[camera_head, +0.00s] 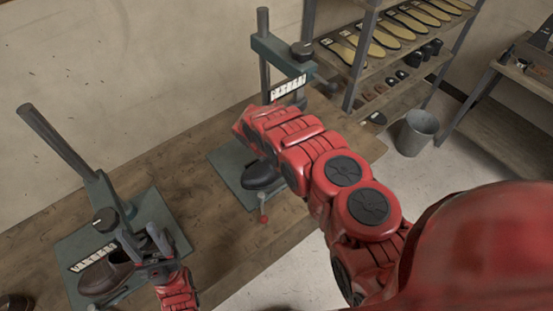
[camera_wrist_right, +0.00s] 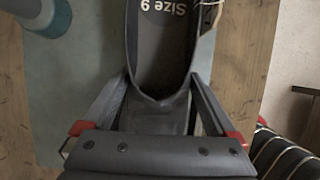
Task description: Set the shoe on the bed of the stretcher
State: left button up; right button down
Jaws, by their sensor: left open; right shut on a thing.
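A dark shoe (camera_head: 261,174) shows over the blue-grey base plate of the far stretcher (camera_head: 232,172), partly behind my right arm. In the right wrist view the shoe (camera_wrist_right: 160,45) has a "Size 9" insole. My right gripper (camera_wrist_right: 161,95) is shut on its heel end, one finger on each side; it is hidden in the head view. I cannot tell whether the sole touches the bed. My left gripper (camera_head: 153,257) is open at the opening of a brown shoe (camera_head: 105,275) on the near stretcher (camera_head: 75,245); contact is unclear.
Both stretchers stand on a wooden bench (camera_head: 195,195) against the wall. A shelf rack (camera_head: 361,65) with insoles and small dark items stands at the back right. A grey bin (camera_head: 417,133) is on the floor. Bare bench lies between the stretchers.

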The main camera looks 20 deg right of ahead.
grip_release()
jog(key=shift+f, duration=0.1)
